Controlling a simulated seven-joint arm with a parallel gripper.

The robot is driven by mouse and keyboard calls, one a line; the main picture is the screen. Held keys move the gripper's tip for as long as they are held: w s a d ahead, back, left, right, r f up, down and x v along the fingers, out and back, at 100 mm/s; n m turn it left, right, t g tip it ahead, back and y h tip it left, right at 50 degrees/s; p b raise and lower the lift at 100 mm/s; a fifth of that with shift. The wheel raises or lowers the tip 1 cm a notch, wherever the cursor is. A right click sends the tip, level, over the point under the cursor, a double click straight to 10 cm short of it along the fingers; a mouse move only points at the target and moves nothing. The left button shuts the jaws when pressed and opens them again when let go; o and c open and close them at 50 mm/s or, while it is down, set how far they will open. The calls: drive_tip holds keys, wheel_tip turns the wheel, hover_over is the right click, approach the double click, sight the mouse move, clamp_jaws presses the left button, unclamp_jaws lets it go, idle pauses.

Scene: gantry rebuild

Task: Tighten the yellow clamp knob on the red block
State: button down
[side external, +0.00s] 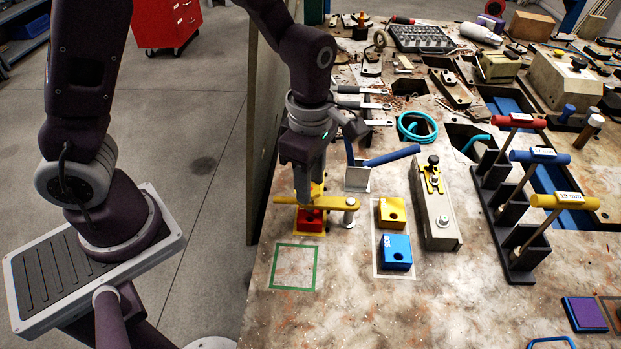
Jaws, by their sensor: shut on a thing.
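A red block (310,221) sits on the table inside a yellow outline. A yellow clamp bar (335,203) lies across its top and reaches right to a metal post (350,213). My gripper (303,195) points straight down over the left part of the bar, above the red block. Its fingers are shut on the yellow clamp knob (318,189), of which only a yellow part shows beside them. The rest of the knob is hidden behind the fingers.
A blue-handled tool (390,156) stands close right of my gripper. Yellow (391,212) and blue (396,251) blocks sit in a white outline to the right. A green square outline (293,267) in front is empty. A rack (507,218) holds red, blue and yellow T-handles.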

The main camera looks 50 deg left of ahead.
drive_tip(key=m, duration=0.4)
drive_tip(key=shift+m, duration=0.3)
drive_tip(key=m, duration=0.3)
drive_tip(key=shift+m, duration=0.3)
drive_tip(key=m, duration=1.4)
drive_tip(key=shift+w+m, duration=0.1)
drive_tip(key=shift+m, duration=0.2)
drive_tip(key=m, duration=0.3)
drive_tip(key=shift+m, duration=0.3)
drive_tip(key=m, duration=0.3)
drive_tip(key=shift+m, duration=0.3)
drive_tip(key=m, duration=1.2)
drive_tip(key=shift+m, duration=0.3)
drive_tip(key=m, duration=0.3)
drive_tip(key=shift+m, duration=0.4)
drive_tip(key=m, duration=1.2)
